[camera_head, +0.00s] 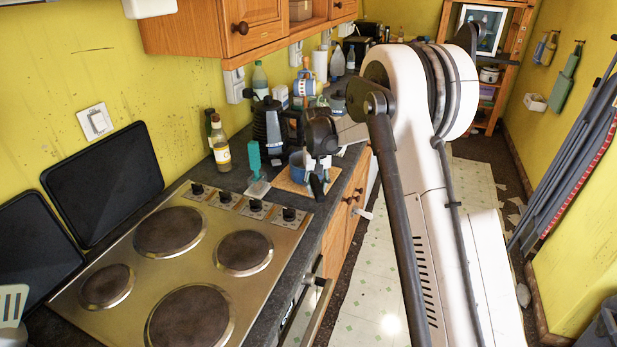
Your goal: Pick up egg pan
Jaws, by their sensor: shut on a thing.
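The egg pan (298,167) appears to be the small blue pan at the far end of the counter, over a wooden board (287,185). Its dark handle seems to point toward the front. My gripper (321,168) is a small dark shape at the pan's right side and is shut on it, seemingly at the handle. The fingertips are too small and dark to make out clearly. I cannot tell whether the pan touches the board or is just above it.
A hob (190,262) fills the near counter. A green brush (254,160), a bottle (220,148) and a dark kettle-like jug (268,125) stand left of the pan. Wooden cabinets (252,25) hang above. The floor (372,262) right of the counter is mostly clear.

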